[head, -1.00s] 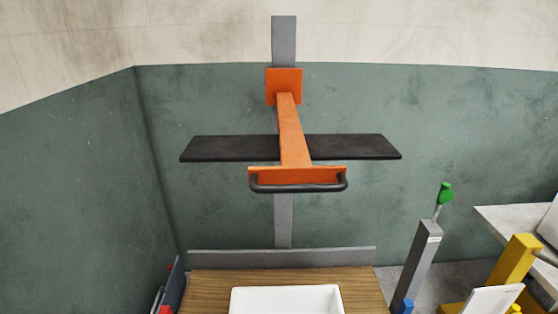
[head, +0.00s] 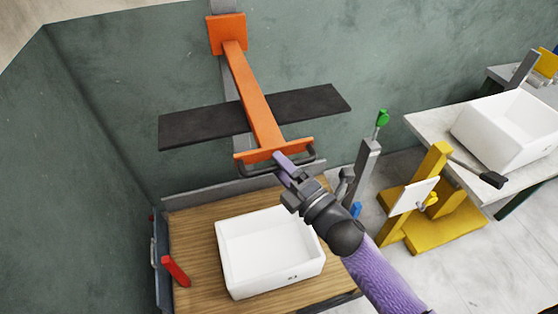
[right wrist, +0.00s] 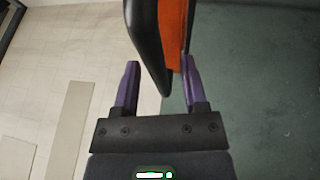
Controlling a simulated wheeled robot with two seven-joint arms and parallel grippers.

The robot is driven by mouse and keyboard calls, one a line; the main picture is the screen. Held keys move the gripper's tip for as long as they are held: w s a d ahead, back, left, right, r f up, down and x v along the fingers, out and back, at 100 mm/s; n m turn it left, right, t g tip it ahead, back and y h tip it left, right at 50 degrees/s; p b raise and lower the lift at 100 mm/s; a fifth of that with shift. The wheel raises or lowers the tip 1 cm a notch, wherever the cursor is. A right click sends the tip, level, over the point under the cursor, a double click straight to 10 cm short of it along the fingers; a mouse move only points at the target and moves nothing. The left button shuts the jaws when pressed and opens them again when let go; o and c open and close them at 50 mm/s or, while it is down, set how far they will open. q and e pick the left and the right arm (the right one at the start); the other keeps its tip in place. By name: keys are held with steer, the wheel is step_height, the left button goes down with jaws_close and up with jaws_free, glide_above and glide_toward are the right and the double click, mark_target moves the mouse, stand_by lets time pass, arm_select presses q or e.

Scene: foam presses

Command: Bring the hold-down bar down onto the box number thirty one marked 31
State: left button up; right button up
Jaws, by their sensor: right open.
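The hold-down bar is an orange arm (head: 252,95) with a black crosspiece (head: 312,101), raised on a grey upright post. Its dark handle (head: 247,172) is at the front under an orange plate. My right gripper (head: 286,168) is at the handle's right part. In the right wrist view the open fingers (right wrist: 158,85) have the black handle (right wrist: 147,45) and orange plate (right wrist: 173,40) between them, not clamped. Below the bar, a white open box (head: 267,283) stands on the wooden table; its small front mark is too small to read. My left gripper is not in view.
The wooden table top (head: 195,230) has a red lever (head: 176,271) at its left. A grey post with a green knob (head: 382,118) stands right of the press. Further right are a yellow stand (head: 440,230) and another white box (head: 510,130) on a pale table.

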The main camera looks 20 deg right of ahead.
steer(key=shift+w+a, duration=0.15)
steer(key=shift+w, duration=0.15)
jaws_close()
stand_by(1.3)
